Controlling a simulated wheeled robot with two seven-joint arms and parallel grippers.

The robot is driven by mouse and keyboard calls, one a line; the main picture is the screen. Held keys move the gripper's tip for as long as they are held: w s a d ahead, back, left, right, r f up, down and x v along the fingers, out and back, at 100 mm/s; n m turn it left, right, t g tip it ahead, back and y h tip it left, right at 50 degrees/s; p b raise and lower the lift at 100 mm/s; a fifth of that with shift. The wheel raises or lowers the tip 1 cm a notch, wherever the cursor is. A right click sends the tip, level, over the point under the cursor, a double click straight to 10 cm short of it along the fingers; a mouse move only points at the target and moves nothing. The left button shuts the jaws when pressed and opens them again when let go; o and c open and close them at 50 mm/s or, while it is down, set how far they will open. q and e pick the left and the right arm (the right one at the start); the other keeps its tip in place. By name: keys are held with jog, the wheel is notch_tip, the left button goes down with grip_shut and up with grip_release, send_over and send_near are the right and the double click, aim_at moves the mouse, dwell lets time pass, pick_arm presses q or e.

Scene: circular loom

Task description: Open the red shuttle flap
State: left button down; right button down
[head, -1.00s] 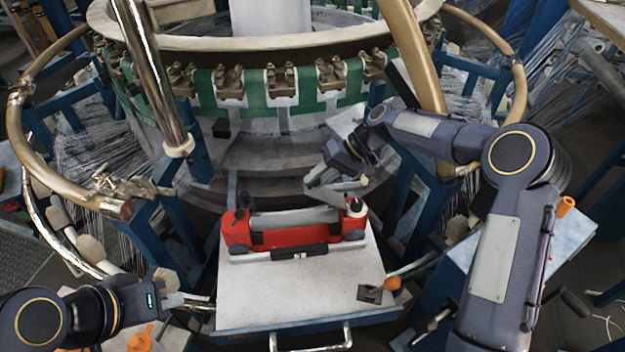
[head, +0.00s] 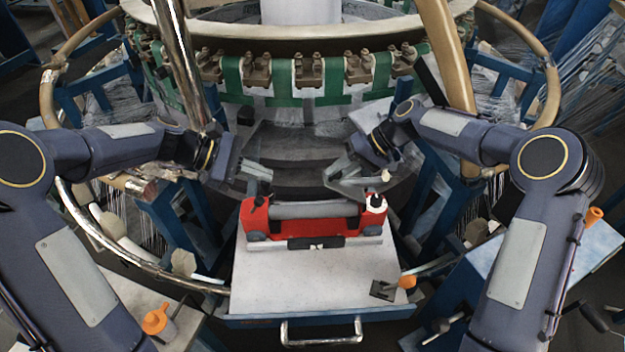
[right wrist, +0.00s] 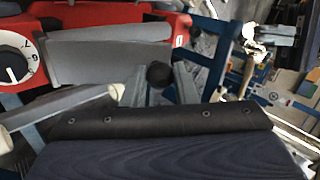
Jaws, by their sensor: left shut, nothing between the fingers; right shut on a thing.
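The red shuttle (head: 283,228) lies on a pale tray (head: 290,280) with a long grey panel (head: 312,210) along its top; the panel also shows in the right wrist view (right wrist: 100,60). A white dial (right wrist: 14,66) sits at the shuttle's right end in the head view. My left gripper (head: 260,178) is shut and empty, just above and behind the shuttle's left end.
The loom ring with green bands (head: 290,95) stands behind. A polished metal post (head: 180,65) rises close to my left wrist. The tray's front is clear, with a metal handle (head: 322,338).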

pick_arm(q)
jog(key=w+d+f+n+h, duration=0.1)
jog(key=w+d+f+n, duration=0.2)
jog(key=w+d+f, duration=0.2)
jog(key=d+f, duration=0.3)
jog(key=d, duration=0.3)
jog(key=shift+w+d+f+n+h, duration=0.15)
jog(key=shift+w+f+n+h, duration=0.15)
jog(key=shift+h, duration=0.1)
